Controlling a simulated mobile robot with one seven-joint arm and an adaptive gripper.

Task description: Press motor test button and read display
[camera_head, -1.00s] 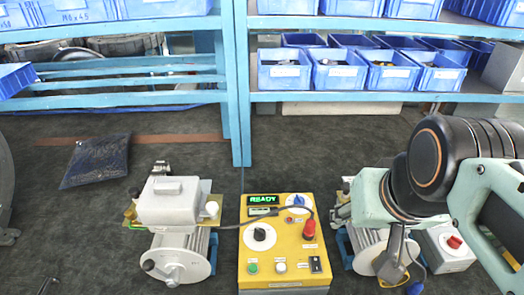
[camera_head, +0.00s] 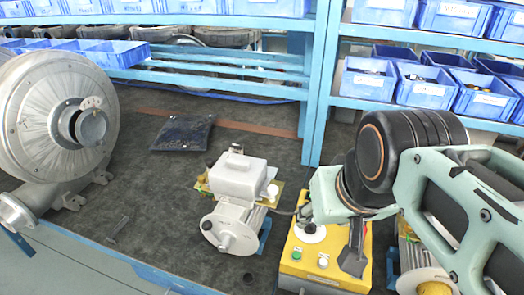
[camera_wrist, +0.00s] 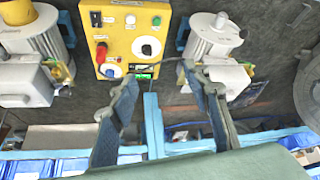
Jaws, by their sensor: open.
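The yellow test box (camera_head: 297,240) sits on the dark bench, partly hidden by my arm in the head view. Its green button (camera_head: 296,254), white button (camera_head: 323,261) and black knob (camera_head: 311,231) show there; its display is hidden. In the wrist view the box (camera_wrist: 120,38) appears inverted at the top, with a lit green display (camera_wrist: 146,73) whose text I cannot read. The green button (camera_wrist: 156,21) and white button (camera_wrist: 130,19) are near the top edge. My gripper (camera_wrist: 160,80) is open and empty, its fingers apart over the display side; contact is not visible.
A grey motor (camera_head: 238,180) stands left of the box, with a cable between. Another motor (camera_wrist: 35,50) stands on the other side. A large blower (camera_head: 60,110) is at the far left. Blue shelving with bins (camera_head: 420,93) runs behind. The bench between blower and motor is mostly clear.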

